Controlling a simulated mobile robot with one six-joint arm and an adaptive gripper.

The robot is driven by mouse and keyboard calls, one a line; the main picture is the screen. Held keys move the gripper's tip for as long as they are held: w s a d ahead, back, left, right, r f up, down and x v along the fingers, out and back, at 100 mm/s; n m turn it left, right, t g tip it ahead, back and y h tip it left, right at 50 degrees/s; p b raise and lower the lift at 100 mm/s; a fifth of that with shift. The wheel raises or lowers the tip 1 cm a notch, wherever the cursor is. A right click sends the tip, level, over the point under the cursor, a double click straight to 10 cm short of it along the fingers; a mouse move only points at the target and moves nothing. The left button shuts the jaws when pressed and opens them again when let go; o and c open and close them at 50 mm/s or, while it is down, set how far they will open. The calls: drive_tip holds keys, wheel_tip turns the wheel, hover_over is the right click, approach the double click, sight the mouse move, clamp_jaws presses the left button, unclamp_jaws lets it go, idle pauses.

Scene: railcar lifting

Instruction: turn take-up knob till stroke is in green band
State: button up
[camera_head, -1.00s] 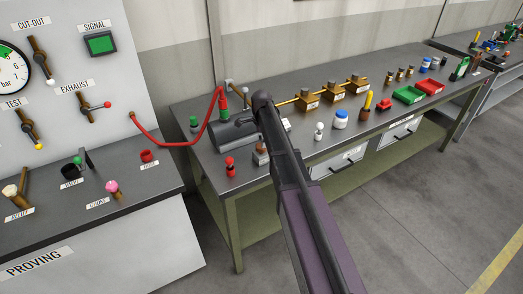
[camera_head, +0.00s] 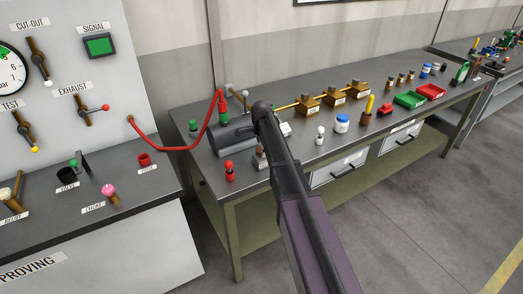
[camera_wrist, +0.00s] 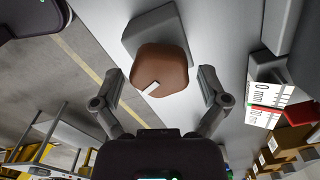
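The take-up knob (camera_wrist: 162,72) is brown and rounded with a pale pointer mark, and sits in front of a grey block in the wrist view. My gripper (camera_wrist: 160,88) is open, with one finger on each side of the knob and visible gaps between. In the head view the knob (camera_head: 261,160) shows partly at the left edge of my arm, which hides my gripper. The stroke scale (camera_wrist: 266,103) is a white plate reading 0 mm with green and red marks. Its pointer reading cannot be made out. The grey cylinder (camera_head: 232,138) lies beside the knob.
A red hose (camera_head: 180,148) runs from the proving panel to the cylinder. A red-topped peg (camera_head: 229,171) stands left of the knob.

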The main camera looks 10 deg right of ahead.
drive_tip(key=c, duration=0.7)
drive_tip(key=shift+n, duration=0.5)
drive_tip(key=shift+s, duration=0.1)
drive_tip(key=o, duration=1.1)
drive_tip(key=shift+m, duration=0.4)
wheel_tip(320, 180, up, 14)
drive_tip(key=p, duration=1.3)
drive_tip(key=shift+f+p, duration=0.1)
drive_tip(key=shift+p, duration=0.3)
